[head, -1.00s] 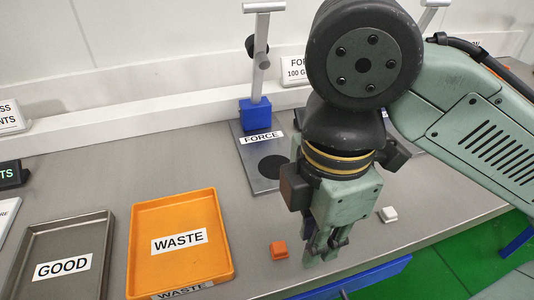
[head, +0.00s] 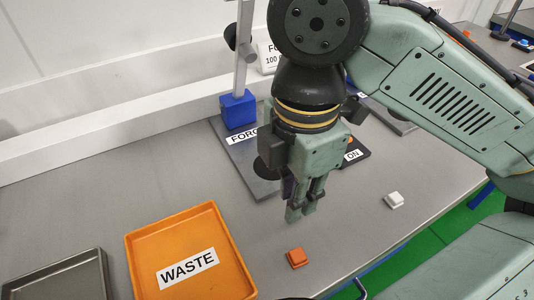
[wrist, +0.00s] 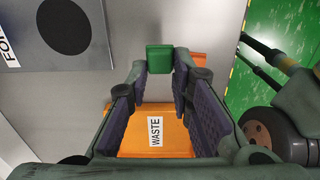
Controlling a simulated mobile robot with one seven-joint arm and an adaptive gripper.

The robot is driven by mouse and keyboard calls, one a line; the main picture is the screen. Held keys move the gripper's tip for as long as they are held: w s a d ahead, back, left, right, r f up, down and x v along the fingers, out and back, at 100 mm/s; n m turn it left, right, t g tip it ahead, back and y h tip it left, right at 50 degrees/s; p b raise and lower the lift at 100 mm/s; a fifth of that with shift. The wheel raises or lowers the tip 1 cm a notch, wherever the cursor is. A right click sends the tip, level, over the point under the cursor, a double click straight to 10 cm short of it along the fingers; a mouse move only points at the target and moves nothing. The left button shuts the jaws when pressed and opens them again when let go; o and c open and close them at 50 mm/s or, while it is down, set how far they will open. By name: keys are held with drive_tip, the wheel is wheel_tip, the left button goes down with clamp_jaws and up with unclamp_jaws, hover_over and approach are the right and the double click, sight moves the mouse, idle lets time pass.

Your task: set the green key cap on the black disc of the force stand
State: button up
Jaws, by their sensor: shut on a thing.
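The green key cap (wrist: 160,57) is held between my fingertips in the wrist view; it cannot be made out in the head view. My gripper (head: 298,216) is shut on it, pointing down above the table. The force stand's grey plate (head: 236,157) lies behind my gripper, with a blue block and an upright post. Its black disc (head: 262,169) is partly hidden by my gripper in the head view. In the wrist view the black disc (wrist: 65,25) shows whole and bare at upper left, apart from the cap.
An orange WASTE tray (head: 134,252) stands at left, beside a grey tray (head: 98,262). An orange cap (head: 296,258) lies in front of my gripper and a white cap (head: 394,200) to the right. A dark plate (head: 357,150) lies behind my gripper.

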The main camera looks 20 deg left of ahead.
drive_tip(key=w+a, duration=0.2)
drive_tip(key=w, duration=0.1)
drive_tip(key=w+a+p, duration=0.1)
drive_tip(key=w+a, duration=0.1)
drive_tip(key=w, duration=0.1)
drive_tip(key=w+a+f, duration=0.1)
drive_tip(key=w+a, duration=0.2)
drive_tip(key=w, duration=0.1)
drive_tip(key=shift+f, duration=0.1)
drive_tip(key=shift+f+p, duration=0.5)
drive_tip(key=shift+f, duration=1.25)
drive_tip(key=shift+f, duration=0.15)
drive_tip(key=o, duration=0.7)
drive_tip(key=shift+o, duration=0.2)
wheel_tip(320, 180, up, 12)
drive_tip(key=shift+r, duration=0.2)
